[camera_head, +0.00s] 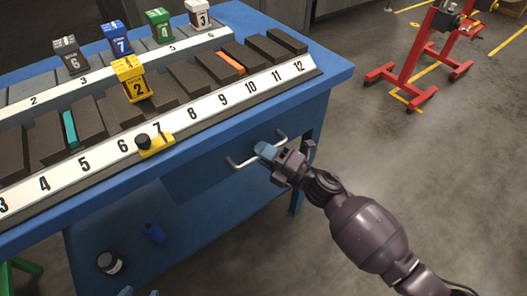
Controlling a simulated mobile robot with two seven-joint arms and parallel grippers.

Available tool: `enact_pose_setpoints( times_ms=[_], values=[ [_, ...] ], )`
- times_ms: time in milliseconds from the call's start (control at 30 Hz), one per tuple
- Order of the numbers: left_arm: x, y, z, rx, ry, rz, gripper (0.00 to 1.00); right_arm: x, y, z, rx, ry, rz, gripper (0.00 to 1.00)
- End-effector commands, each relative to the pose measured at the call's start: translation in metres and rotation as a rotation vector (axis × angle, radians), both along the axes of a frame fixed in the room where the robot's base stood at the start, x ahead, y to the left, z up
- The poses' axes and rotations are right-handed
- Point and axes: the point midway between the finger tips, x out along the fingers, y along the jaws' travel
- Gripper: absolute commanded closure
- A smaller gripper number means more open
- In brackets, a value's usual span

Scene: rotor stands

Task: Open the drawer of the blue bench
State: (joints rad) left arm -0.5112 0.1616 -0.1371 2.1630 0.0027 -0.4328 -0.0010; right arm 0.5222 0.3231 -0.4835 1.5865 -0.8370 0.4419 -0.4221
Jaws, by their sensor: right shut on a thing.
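The blue bench (335,68) fills the left and middle of the head view. Its drawer (200,172) is a blue front under the bench top's edge, and it looks closed or nearly so. A grey bar handle (240,163) stands out from the drawer front. The fingers cover part of the handle.
On the bench top are numbered white strips (205,112), dark slanted blocks, and numbered tags including a yellow one (131,80). A blue cylinder (153,232) and a dark jar (109,262) stand on the lower shelf. A red stand (410,60) is on the floor behind; the floor at right is clear.

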Motion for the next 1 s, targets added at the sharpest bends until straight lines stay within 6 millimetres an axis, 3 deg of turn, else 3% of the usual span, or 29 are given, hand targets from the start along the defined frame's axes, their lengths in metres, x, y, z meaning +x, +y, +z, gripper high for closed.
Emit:
enact_pose_setpoints(
  times_ms=[167,367,567,1000],
  values=[
    [0.001,0.0,0.002,0.0,-0.003,0.001,0.48,-0.003,-0.003,0.001,0.0,0.0,0.0,1.0],
    [0.005,0.0,0.01,-0.001,-0.02,0.002,0.48,-0.022,-0.017,0.002,-0.002,-0.001,0.0,1.0],
    [0.008,0.0,0.021,-0.003,-0.038,0.005,0.48,-0.059,-0.044,0.004,-0.003,-0.003,-0.002,1.0],
    [0.006,-0.003,0.039,-0.011,-0.054,0.015,0.48,-0.159,-0.117,0.002,-0.003,0.0,-0.003,1.0]
  ],
)
